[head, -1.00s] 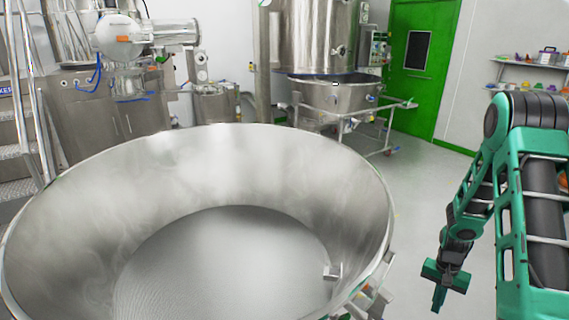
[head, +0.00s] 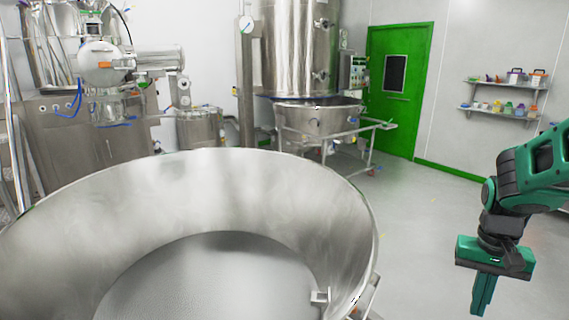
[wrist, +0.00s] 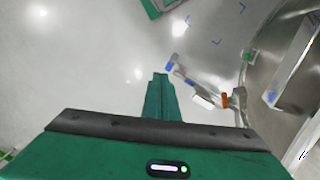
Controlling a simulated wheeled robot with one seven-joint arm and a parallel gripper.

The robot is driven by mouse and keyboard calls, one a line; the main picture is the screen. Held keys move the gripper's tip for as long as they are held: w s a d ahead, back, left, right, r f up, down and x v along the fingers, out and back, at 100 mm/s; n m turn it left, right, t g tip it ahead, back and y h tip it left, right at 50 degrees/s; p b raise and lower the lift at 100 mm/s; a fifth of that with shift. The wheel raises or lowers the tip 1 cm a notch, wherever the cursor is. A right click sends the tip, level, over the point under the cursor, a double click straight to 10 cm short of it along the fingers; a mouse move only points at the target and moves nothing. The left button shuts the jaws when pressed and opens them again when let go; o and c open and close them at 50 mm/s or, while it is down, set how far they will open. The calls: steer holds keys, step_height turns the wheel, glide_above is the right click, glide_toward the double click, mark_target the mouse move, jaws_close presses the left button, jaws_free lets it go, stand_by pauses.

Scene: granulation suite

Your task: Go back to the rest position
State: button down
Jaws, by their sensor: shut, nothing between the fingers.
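My gripper (head: 483,297) is at the lower right of the head view, pointing down over the grey floor. It is shut and empty. In the wrist view its closed fingers (wrist: 159,80) point away over pale floor, with nothing between them. The gripper is to the right of the large steel bowl and apart from it.
The large open steel bowl (head: 300,185) fills the lower left of the head view; its side also shows at right in the wrist view (wrist: 295,70). Steel machines (head: 318,120) stand behind. A green door (head: 397,125) and shelves (head: 500,112) are at the back right. Floor between is clear.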

steer(key=s+a+r, duration=0.2)
steer(key=s, duration=0.3)
steer(key=s+a+r+y, duration=0.1)
steer(key=s+a+r, duration=0.1)
steer(key=s, duration=0.4)
steer(key=shift+s+a+r+n+t, duration=0.15)
steer(key=shift+a+r+n+t, duration=0.2)
steer(key=shift+r+n+t, duration=0.05)
steer(key=shift+w+f, duration=0.25)
steer(key=shift+w, duration=0.35)
